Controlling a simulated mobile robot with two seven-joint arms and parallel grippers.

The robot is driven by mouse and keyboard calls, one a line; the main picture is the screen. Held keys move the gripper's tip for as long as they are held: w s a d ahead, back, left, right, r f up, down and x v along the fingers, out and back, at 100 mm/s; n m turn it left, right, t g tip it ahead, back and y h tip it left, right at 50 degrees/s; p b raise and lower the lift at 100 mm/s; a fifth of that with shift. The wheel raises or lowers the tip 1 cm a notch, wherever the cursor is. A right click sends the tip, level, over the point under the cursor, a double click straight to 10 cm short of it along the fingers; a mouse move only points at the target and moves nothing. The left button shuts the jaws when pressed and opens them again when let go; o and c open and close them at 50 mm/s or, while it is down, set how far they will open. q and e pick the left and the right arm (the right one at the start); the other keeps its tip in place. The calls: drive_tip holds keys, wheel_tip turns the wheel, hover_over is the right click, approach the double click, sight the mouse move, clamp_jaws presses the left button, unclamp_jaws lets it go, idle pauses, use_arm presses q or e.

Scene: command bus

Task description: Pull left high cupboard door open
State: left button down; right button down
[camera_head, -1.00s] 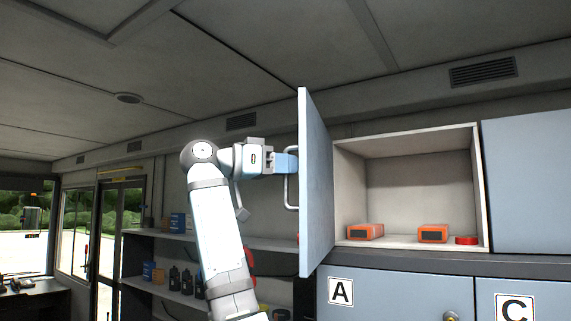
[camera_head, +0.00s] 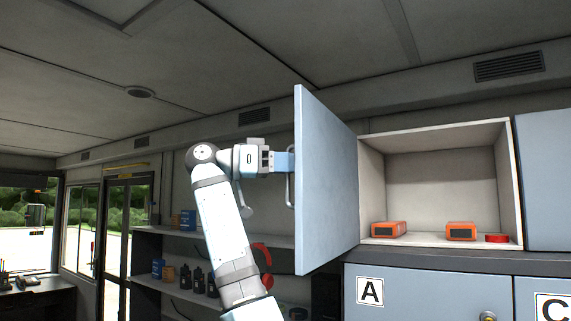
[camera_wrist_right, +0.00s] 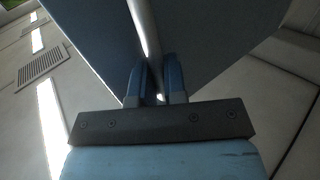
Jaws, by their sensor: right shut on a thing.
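The left high cupboard door (camera_head: 327,185) is a pale blue panel that stands swung wide open at the left side of the cupboard (camera_head: 440,140). Its metal handle (camera_head: 290,190) is on the face turned to the left. My right gripper (camera_head: 292,162) is at the upper part of this handle. In the right wrist view the two blue fingers (camera_wrist_right: 158,85) are closed around the handle bar (camera_wrist_right: 144,30), with the door panel (camera_wrist_right: 210,40) behind. My left gripper is not in view.
Inside the cupboard are two orange boxes (camera_head: 388,230) and a red round item (camera_head: 497,238). Below is a lower cabinet marked A (camera_head: 410,290). A shelf with bottles and boxes (camera_head: 190,280) stands behind my right arm. A closed door panel (camera_head: 548,180) is at right.

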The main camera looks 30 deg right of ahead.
drive_tip(key=c, duration=1.2)
unclamp_jaws()
drive_tip(key=shift+d, duration=0.15)
drive_tip(key=b+v, duration=0.1)
drive_tip(key=v, duration=1.2)
drive_tip(key=shift+w+a, duration=0.2)
drive_tip(key=shift+a, duration=0.1)
drive_tip(key=shift+a, duration=0.1)
